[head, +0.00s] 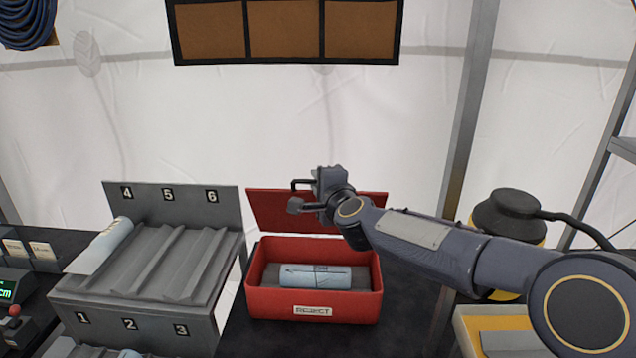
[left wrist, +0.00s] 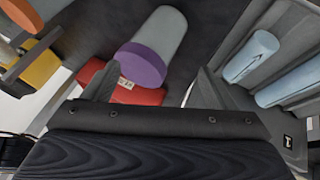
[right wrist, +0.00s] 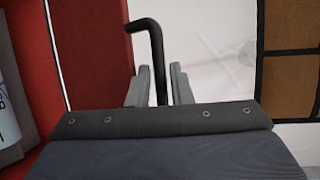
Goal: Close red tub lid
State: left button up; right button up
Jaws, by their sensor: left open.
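The red tub (head: 262,300) stands in the middle of the head view with a label reading REJECT on its front. Its red lid (head: 365,204) is open, standing up behind the tub; it also shows in the right wrist view (right wrist: 95,45). A black bent handle (right wrist: 157,45) sticks out at the lid's edge. My right gripper (head: 300,195) is at the lid's upper left, its fingers close together around the handle. A light blue cylinder (head: 315,275) lies inside the tub. My left gripper (left wrist: 152,90) is open and empty, outside the head view.
A grey numbered rack (head: 160,270) stands left of the tub, with a light blue cylinder (head: 105,245) in its left slot. A black and yellow device (head: 507,215) stands to the right. The left wrist view shows a purple-ended cylinder (left wrist: 143,65).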

jog(key=f+b+v, duration=0.1)
jog(key=v, duration=0.6)
jog(key=shift+s+r, duration=0.3)
jog(key=shift+r, duration=0.2)
jog(key=shift+d, duration=0.1)
